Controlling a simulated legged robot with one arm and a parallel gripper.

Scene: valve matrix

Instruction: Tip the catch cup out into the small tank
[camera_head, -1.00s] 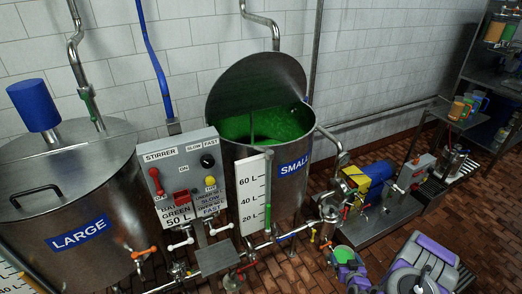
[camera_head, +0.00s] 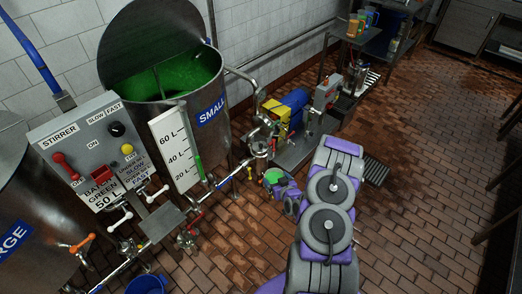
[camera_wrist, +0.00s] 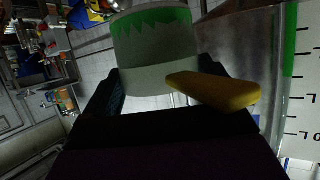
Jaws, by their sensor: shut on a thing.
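The catch cup (camera_head: 273,176) holds green liquid and is at the end of my arm, low beside the pipework in the head view. The wrist view shows the cup (camera_wrist: 152,45) as a pale body with a green band, between my gripper's (camera_wrist: 165,92) dark fingers. A yellow handle-like piece (camera_wrist: 215,90) sticks out beside it. My gripper is shut on the cup. The small tank (camera_head: 211,116), labelled SMALL, stands at upper left in the head view with its lid raised and green liquid inside. The cup is apart from the tank, lower and to its right.
A stirrer control box (camera_head: 92,150) and a level gauge (camera_head: 176,150) stand in front of the tanks. A blue and yellow pump (camera_head: 288,108) is right of the small tank. A blue bucket (camera_head: 147,285) is at the bottom. The brick floor at right is mostly clear.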

